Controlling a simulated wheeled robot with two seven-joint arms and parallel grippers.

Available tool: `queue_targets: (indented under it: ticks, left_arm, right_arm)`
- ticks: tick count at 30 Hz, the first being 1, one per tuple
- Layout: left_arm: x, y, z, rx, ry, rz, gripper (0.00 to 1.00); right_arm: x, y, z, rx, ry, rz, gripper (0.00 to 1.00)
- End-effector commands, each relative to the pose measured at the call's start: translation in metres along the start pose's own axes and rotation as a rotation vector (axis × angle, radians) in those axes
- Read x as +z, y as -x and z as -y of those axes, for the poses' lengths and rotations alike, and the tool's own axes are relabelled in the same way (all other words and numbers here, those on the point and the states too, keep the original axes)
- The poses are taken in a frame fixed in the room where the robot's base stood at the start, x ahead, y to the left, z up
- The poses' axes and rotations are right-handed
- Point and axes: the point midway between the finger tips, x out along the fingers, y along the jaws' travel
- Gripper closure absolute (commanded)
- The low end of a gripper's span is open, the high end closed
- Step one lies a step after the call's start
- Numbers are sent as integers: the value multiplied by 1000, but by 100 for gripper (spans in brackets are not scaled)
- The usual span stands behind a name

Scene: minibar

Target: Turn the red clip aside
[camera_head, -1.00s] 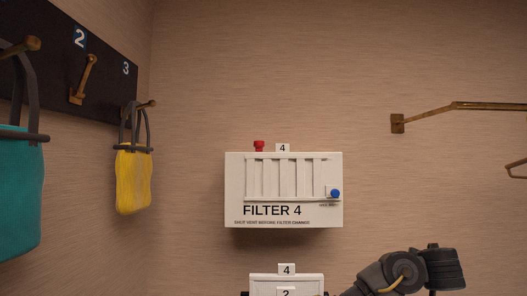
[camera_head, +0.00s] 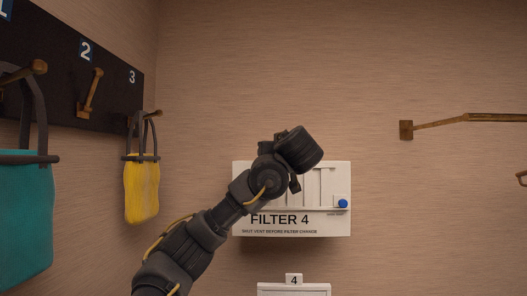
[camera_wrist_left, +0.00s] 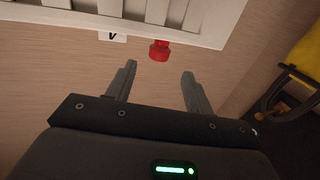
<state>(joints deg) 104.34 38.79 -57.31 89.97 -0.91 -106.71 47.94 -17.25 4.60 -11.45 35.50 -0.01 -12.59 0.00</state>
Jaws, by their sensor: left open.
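The red clip (camera_wrist_left: 159,50) shows in the left wrist view on the edge of the white FILTER 4 box (camera_wrist_left: 213,36). In the head view my left arm covers the clip, in front of the box's (camera_head: 335,226) upper left part. In the wrist view my left gripper (camera_wrist_left: 158,70) is open and empty. Its two fingers point at the box edge, and the clip lies just beyond the fingertips, roughly between them. I see no contact. My right gripper is in neither view.
A blue knob (camera_head: 342,203) sits at the box's right side. A yellow bag (camera_head: 142,190) and a teal bag (camera_head: 25,215) hang from the dark hook board (camera_head: 110,90) at left. A brass rail (camera_head: 470,118) juts out at right. Another white box (camera_head: 293,290) is below.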

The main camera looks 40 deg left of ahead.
Motion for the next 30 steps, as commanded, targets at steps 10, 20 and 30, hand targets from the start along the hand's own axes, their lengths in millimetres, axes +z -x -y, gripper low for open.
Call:
queue_targets:
  ticks: [10, 20, 30]
  left_arm:
    - [-4, -65, 0, -3, -3, 3, 48]
    - [-1, -90, 0, 0, -1, 0, 48]
    - [0, -90, 0, 0, -1, 0, 61]
  right_arm:
    - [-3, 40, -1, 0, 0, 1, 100]
    - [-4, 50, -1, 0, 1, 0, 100]
    - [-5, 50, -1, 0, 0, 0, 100]
